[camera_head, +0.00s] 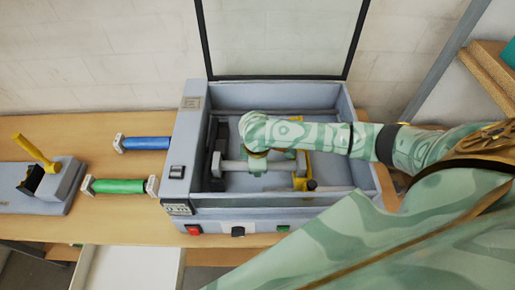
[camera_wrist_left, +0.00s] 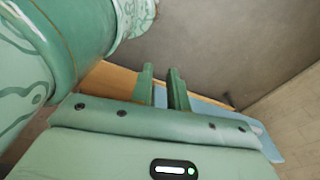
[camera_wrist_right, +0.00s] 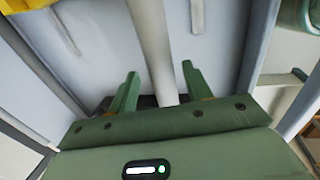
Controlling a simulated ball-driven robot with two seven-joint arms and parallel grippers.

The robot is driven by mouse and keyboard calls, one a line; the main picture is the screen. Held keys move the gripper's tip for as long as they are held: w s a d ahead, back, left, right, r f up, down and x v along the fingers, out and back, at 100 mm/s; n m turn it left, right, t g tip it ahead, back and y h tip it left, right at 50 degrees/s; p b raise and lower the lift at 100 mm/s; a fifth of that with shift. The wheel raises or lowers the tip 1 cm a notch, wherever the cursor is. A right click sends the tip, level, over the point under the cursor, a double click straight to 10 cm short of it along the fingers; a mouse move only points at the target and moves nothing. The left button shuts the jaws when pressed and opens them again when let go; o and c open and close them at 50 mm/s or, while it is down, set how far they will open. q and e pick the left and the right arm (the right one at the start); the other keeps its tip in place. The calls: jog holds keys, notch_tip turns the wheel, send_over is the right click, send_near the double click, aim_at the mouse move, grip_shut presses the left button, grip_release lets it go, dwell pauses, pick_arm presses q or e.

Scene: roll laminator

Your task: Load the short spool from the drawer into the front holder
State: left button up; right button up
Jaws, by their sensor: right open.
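The laminator (camera_head: 190,130) stands with its lid open. A pale grey bar or spool (camera_head: 232,167) lies across its bay, near a yellow holder part (camera_head: 302,172). My right gripper (camera_head: 256,167) is down in the bay at the bar. In the right wrist view the pale bar (camera_wrist_right: 150,40) runs between the fingers of my right gripper (camera_wrist_right: 160,90), which are apart. I cannot tell whether this bar is the short spool. The white drawer (camera_head: 125,268) at the bottom left is pulled out; its visible part is empty. My left gripper (camera_wrist_left: 162,85) has a narrow empty gap between its fingers.
A blue roll (camera_head: 145,143) and a green roll (camera_head: 118,186) lie left of the laminator on the wooden table (camera_head: 90,128). A grey device with a yellow lever (camera_head: 35,150) stands at the far left. The raised lid (camera_head: 280,40) rises behind the bay.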

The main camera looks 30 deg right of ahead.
jog(key=p+v, duration=0.3)
jog(key=v, duration=0.9)
jog(key=shift+r+p, duration=0.3)
jog(key=shift+r, duration=0.05)
jog(key=shift+f, duration=0.1)
